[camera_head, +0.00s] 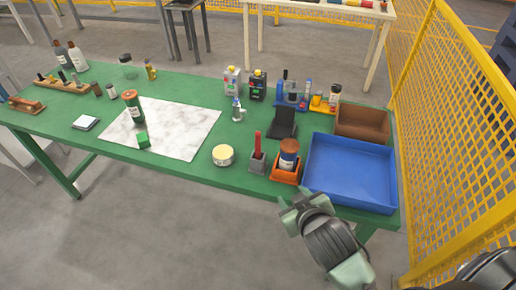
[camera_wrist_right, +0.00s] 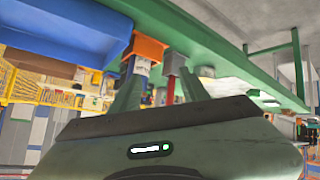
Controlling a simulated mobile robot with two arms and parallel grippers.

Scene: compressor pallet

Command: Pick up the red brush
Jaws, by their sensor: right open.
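The red brush (camera_head: 258,143) stands upright in a small grey holder (camera_head: 258,163) near the front edge of the green table. In the right wrist view, which is upside down, the brush (camera_wrist_right: 171,92) shows between my two fingers, farther off, with its grey holder (camera_wrist_right: 175,65). My right gripper (camera_head: 293,203) is open and empty, in front of the table edge, to the right of and nearer than the brush. It also shows in the right wrist view (camera_wrist_right: 159,92). My left gripper is not in view.
Right beside the brush, an orange holder (camera_head: 284,178) bears a brown-and-white bottle (camera_head: 289,153). A large blue tray (camera_head: 350,197) lies farther right. A round cream tin (camera_head: 223,155) is to the left. A yellow mesh fence (camera_head: 450,130) stands at the right.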

